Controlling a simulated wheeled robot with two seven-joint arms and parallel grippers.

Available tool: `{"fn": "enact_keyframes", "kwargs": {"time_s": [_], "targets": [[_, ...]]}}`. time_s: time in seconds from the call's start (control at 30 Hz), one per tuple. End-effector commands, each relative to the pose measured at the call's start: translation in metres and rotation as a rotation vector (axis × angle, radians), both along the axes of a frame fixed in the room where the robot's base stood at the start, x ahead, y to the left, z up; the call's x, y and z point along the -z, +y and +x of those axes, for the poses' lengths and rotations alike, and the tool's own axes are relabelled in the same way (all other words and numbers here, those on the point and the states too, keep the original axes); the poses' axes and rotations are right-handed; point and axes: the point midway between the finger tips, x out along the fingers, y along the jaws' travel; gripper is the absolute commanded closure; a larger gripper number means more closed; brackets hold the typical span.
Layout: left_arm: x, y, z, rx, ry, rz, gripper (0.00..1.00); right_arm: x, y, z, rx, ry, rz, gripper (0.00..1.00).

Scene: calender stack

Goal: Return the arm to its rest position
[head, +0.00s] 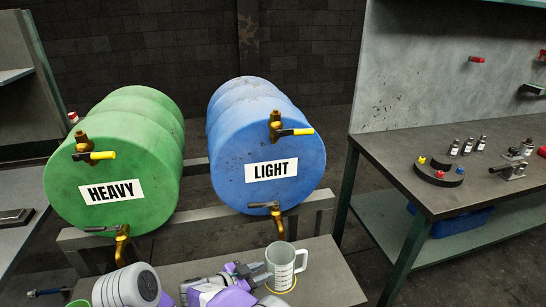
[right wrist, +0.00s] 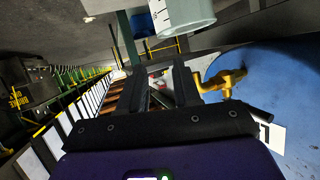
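My right gripper (head: 254,271) is low in the head view, just left of a pale grey measuring jug (head: 286,264). In the right wrist view its two dark fingers (right wrist: 157,82) stand apart with nothing held between them. The jug (right wrist: 182,14) shows beyond the fingertips at the top of that view. The jug stands upright on the bench below the blue barrel, its handle to the right. Whether the gripper touches the jug is not clear. My left gripper is not in view.
A green barrel (head: 112,165) marked HEAVY and a blue barrel (head: 267,140) marked LIGHT lie on a stand, with brass taps. A workbench (head: 400,166) with small parts stands right. The front bench (head: 325,275) is clear right of the jug.

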Motion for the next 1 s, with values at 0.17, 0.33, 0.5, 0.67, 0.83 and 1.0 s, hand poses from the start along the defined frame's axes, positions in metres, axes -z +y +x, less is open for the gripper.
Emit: {"fn": "enact_keyframes", "kwargs": {"time_s": [0.17,0.33,0.5,0.67,0.83,1.0], "targets": [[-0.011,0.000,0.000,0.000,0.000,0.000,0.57,0.050,-0.039,-0.010,-0.024,0.303,0.011,0.68],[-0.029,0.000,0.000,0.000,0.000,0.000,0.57,0.133,-0.089,-0.063,-0.151,0.824,0.163,0.68],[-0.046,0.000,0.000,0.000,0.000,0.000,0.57,0.180,-0.109,-0.134,-0.358,1.153,0.442,0.68],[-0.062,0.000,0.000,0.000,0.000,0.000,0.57,0.191,-0.111,-0.187,-0.567,1.222,0.718,0.68],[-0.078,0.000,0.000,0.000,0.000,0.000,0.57,0.182,-0.116,-0.219,-0.736,1.102,0.900,0.68],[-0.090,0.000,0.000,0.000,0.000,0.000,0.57,0.170,-0.134,-0.235,-0.808,0.961,0.911,0.68]]}}
